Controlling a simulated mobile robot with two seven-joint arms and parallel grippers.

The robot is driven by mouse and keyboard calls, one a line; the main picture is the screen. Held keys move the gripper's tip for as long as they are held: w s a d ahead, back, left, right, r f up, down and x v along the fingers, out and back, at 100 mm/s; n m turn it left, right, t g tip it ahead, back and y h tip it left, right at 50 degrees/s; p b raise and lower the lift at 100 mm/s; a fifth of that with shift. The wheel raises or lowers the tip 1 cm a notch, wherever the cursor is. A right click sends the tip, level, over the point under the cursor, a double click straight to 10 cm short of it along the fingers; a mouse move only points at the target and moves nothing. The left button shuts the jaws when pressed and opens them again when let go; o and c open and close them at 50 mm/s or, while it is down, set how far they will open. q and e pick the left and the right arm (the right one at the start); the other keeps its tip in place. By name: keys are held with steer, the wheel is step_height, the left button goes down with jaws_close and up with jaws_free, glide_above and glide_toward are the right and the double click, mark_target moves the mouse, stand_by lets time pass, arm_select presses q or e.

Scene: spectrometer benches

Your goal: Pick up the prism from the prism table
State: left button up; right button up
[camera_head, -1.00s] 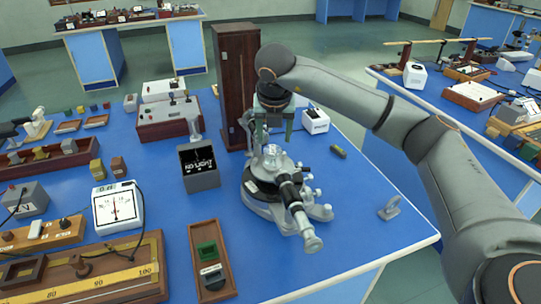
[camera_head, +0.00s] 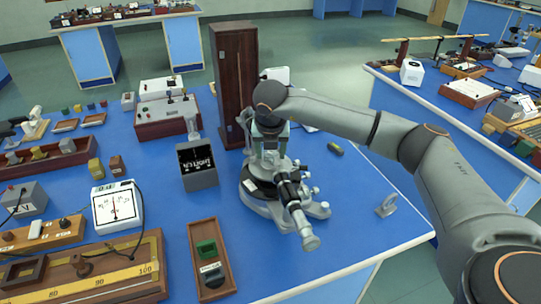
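The spectrometer (camera_head: 262,207) stands on the blue bench, its telescope (camera_head: 303,228) pointing toward the front. Its prism table is at the top centre, mostly hidden by my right gripper. My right gripper (camera_head: 271,155) points down over the prism table, with its two fingers apart. The fingers come down on either side of the spot where the clear prism shows in the earlier view. The prism is now mostly hidden between and behind the fingers, and I cannot tell whether they touch it. My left gripper is not in view.
A tall dark wooden cabinet (camera_head: 233,80) stands close behind the spectrometer. A small grey stand (camera_head: 386,206) is to the right. The bench's right front is mostly clear.

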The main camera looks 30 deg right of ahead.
jaws_close()
steer(key=shift+r, duration=0.1)
